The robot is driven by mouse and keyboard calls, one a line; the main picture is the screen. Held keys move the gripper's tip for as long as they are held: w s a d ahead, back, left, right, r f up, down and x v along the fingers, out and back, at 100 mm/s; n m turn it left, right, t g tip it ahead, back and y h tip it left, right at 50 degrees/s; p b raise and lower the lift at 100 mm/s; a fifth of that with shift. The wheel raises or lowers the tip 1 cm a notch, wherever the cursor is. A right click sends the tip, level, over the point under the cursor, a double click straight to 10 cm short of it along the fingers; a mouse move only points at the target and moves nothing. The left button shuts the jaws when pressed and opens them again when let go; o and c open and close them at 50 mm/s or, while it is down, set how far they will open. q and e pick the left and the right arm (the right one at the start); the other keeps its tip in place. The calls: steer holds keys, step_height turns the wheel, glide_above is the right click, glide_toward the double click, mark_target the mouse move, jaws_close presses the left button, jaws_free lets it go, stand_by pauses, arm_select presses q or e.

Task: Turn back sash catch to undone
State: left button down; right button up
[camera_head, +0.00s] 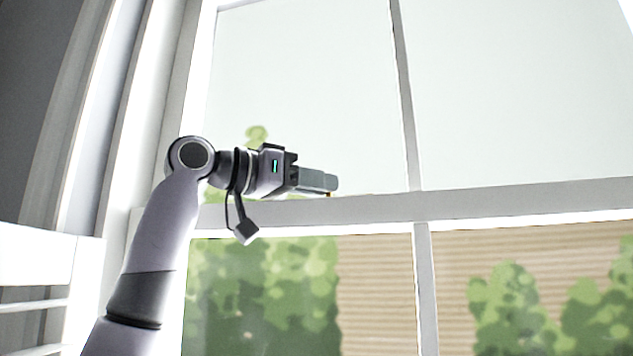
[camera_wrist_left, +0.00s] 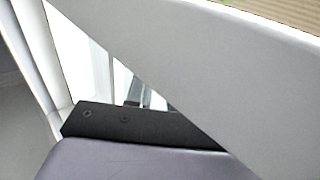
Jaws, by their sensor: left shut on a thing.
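My left gripper (camera_head: 330,183) reaches in from the left, its fingers pointing right along the top of the window's meeting rail (camera_head: 480,203). The fingers are shut on the sash catch (camera_head: 328,194). Only a small brass-coloured bit of the catch shows under the fingertips; the fingers hide the rest, so I cannot tell how far it is turned. In the left wrist view, the dark gripper body and a little of the fingers (camera_wrist_left: 141,95) show behind a large pale rail (camera_wrist_left: 215,75), and the catch is hidden. My right gripper is in neither view.
The upper sash has a vertical bar (camera_head: 404,90) to the right of the gripper. A lower bar (camera_head: 426,290) divides the lower panes. A white slatted shutter (camera_head: 45,270) stands at the lower left, beside my left arm. The rail right of the fingertips is clear.

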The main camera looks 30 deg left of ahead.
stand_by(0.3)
arm_select(q)
steer(key=c, duration=1.1)
jaws_free()
steer(key=shift+o, duration=0.5)
steer(key=shift+s+r, duration=0.1)
steer(key=shift+a, duration=0.1)
